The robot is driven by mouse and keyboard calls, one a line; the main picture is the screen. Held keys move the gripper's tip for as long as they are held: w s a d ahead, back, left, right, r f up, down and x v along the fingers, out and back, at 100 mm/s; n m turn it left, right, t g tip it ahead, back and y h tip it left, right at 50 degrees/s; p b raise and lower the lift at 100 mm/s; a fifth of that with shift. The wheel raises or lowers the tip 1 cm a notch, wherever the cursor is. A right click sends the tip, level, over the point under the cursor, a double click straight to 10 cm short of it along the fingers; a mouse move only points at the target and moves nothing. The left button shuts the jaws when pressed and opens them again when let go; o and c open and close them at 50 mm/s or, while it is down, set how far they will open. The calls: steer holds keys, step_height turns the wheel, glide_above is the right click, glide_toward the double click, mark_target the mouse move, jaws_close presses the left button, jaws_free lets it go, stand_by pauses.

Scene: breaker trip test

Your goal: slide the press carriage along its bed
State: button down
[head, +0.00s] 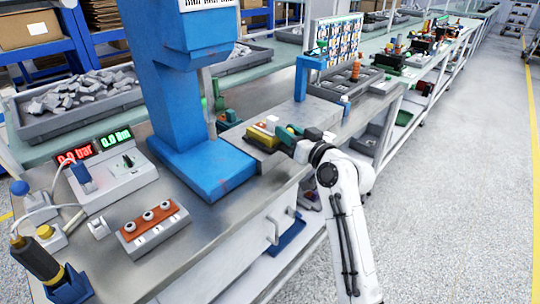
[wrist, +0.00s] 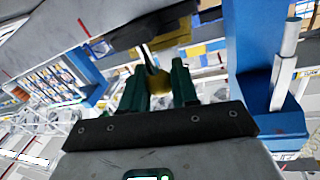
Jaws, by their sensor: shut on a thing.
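The press carriage (head: 262,137), a low block with yellow sides, sits on the grey bed (head: 308,114) just right of the blue press base (head: 207,174). My gripper (head: 286,137), with green fingers, reaches it from the right and is shut on its near end. In the wrist view the green fingers of my gripper (wrist: 159,78) stand either side of a dark part of the carriage, with a yellow part (wrist: 162,84) between them. The fingers hide the exact grip spot. The tall blue press column (head: 170,70) rises above the base.
A control box with red and green displays (head: 110,170) and an orange-topped box with several knobs (head: 152,226) stand at the left. A blue frame (head: 311,68) and a grey tray (head: 352,84) are behind the bed.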

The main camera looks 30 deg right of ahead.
steer(key=d, duration=0.2)
steer(key=w+d+b, duration=0.1)
steer(key=d+b, duration=0.1)
steer(key=d, duration=0.1)
steer(key=shift+w+d, duration=0.35)
steer(key=shift+w, duration=0.05)
steer(key=c, duration=0.9)
jaws_free()
steer(key=s+d, duration=0.1)
steer(key=s, duration=0.9)
steer(key=shift+s, duration=0.35)
steer(key=shift+d, duration=0.15)
